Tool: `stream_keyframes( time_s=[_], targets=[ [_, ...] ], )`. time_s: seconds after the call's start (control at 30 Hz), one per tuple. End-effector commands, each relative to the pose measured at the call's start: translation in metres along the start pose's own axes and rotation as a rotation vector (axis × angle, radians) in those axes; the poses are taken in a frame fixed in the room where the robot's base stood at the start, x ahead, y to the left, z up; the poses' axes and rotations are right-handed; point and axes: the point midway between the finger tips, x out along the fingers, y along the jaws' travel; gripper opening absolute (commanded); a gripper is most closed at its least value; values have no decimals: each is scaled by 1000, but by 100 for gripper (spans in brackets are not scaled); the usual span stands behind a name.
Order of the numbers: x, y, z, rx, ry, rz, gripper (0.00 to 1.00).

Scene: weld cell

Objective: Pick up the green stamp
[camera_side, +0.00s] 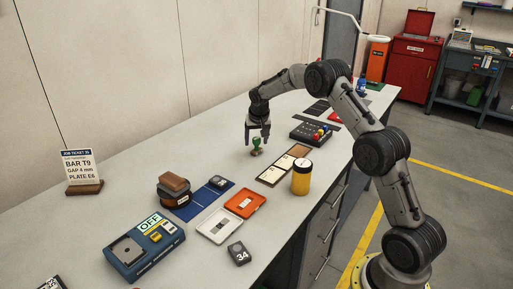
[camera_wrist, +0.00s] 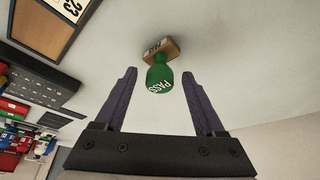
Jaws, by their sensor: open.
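The green stamp (camera_side: 256,144) stands on the light grey bench top (camera_side: 140,194), directly below my gripper (camera_side: 258,130) in the side view. In the wrist view the stamp (camera_wrist: 160,77) has a green handle with white "PASS" lettering and a brown base. It lies between and beyond the tips of the two dark purple fingers of my gripper (camera_wrist: 160,75). The fingers are spread apart, with a gap on each side of the handle and nothing held. The underside of the stamp is hidden.
A wood-framed board (camera_side: 283,167), a yellow jar (camera_side: 302,177) and a dark tray of coloured pieces (camera_side: 316,132) stand to the stamp's right. An orange-and-white case (camera_side: 244,203) and a brown-topped block (camera_side: 174,187) lie nearer the camera. The bench left of the stamp is clear.

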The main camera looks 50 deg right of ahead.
Motion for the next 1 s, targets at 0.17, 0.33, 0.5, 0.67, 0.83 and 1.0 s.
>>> stream_keyframes(
  time_s=[0.17,0.33,0.5,0.67,0.83,1.0],
  targets=[
    [0,0,0,0,1,0,64],
    [-1,0,0,0,1,0,34],
    [-1,0,0,0,1,0,3],
    [-1,0,0,0,1,0,0],
    [-1,0,-1,0,1,0,0],
    [-7,0,-4,1,3,-1,0]
  ],
)
